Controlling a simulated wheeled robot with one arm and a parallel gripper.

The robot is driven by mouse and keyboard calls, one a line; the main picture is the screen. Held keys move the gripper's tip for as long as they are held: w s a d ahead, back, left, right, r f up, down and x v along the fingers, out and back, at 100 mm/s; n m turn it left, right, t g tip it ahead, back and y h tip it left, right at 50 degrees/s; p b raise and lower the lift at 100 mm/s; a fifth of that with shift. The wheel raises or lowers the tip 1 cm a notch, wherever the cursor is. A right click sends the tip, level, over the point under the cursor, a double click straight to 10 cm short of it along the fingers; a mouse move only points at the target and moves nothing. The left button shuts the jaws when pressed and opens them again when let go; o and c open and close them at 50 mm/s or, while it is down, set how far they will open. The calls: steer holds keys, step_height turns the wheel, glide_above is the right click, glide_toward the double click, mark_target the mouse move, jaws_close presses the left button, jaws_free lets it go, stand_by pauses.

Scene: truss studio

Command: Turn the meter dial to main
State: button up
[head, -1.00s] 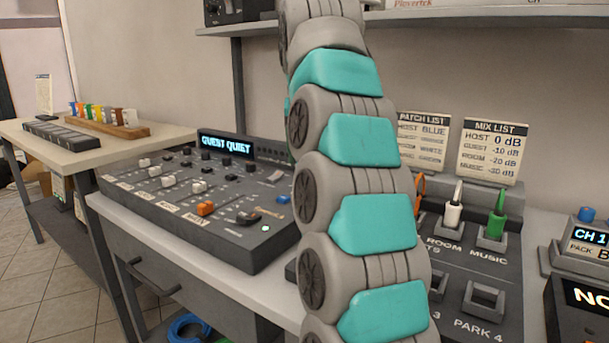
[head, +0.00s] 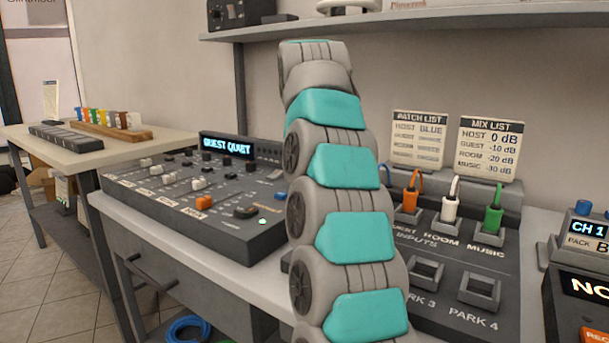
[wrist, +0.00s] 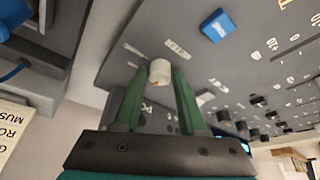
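A dark mixing desk (head: 225,225) stands on the bench left of my arm. Its screen (head: 228,145) reads GUEST QUIET. In the wrist view, a short white knob, apparently the meter dial (wrist: 160,72), stands on the dark panel with small labels around it, too blurred to read. My gripper (wrist: 160,78) is open, its two green fingers pointing at the knob. The knob shows between the fingertips, with a gap on both sides; I cannot tell whether the tips reach around it. The gripper is out of sight in the head view.
A blue button (wrist: 215,25) sits near the knob. A patch panel (head: 440,250) with orange, white and green plugs stands right of my arm. A shelf (head: 400,27) hangs above.

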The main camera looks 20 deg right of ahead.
jaws_close()
steer(key=shift+n+p, duration=0.4)
steer(key=n+p, duration=0.1)
steer(key=n+y+p, duration=0.1)
steer(key=shift+d+r+n, duration=0.1)
steer(key=shift+r+n, duration=0.1)
steer(key=shift+n, duration=0.1)
steer(key=n, duration=0.1)
steer(key=n+y+p, duration=0.1)
steer(key=shift+f+n, duration=0.2)
steer(key=shift+n, duration=0.1)
steer(key=shift+d+n+y, duration=0.15)
steer(key=shift+n+y, duration=0.85)
steer(key=shift+n, duration=1.1)
steer(key=shift+o, duration=2.1)
jaws_free()
